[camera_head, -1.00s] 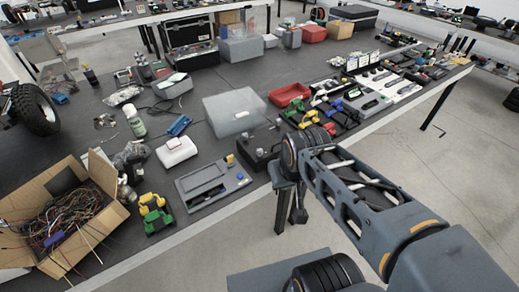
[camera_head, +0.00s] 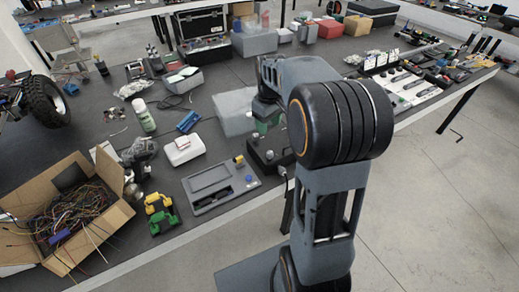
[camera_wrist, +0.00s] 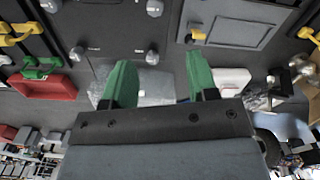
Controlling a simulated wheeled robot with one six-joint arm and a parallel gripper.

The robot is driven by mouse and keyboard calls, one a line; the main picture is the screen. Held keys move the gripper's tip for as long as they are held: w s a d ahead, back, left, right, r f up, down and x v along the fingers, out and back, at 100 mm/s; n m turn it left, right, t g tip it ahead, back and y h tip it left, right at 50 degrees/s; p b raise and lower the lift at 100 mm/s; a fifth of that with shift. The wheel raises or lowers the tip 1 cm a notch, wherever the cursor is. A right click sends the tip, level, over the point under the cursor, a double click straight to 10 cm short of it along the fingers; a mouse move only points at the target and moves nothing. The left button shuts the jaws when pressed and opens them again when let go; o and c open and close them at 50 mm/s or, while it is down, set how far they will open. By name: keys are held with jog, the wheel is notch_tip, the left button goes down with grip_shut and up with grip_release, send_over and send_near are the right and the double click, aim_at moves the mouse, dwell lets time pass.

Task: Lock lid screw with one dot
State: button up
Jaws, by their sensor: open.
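A dark box with a flat lid (camera_wrist: 115,30) shows at the upper left of the wrist view. Silver knob-like screws stand near its corners, one (camera_wrist: 152,57) close to my gripper and another (camera_wrist: 78,52) farther left. Small pale marks lie near them, but I cannot count the dots. In the head view the dark box (camera_head: 265,160) stands at the table's front edge, partly behind my arm. My gripper (camera_wrist: 159,68) is open and empty, with green fingers apart. In the head view it is mostly hidden by my arm.
A grey device with a flat cover (camera_head: 210,184) stands beside the dark box. A translucent bin (camera_head: 233,112) lies behind it, and a white box (camera_head: 183,149) to the left. A red tray (camera_wrist: 45,85) shows in the wrist view. A cardboard box of wires (camera_head: 120,215) sits front left.

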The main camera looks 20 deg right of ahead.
aim_at(270, 153)
jog(key=f, duration=0.9)
jog(key=d+f, duration=0.1)
jog(key=f, duration=0.3)
jog(key=shift+s+f, duration=0.2)
jog(key=shift+f, duration=0.1)
jog(key=shift+c, duration=0.3)
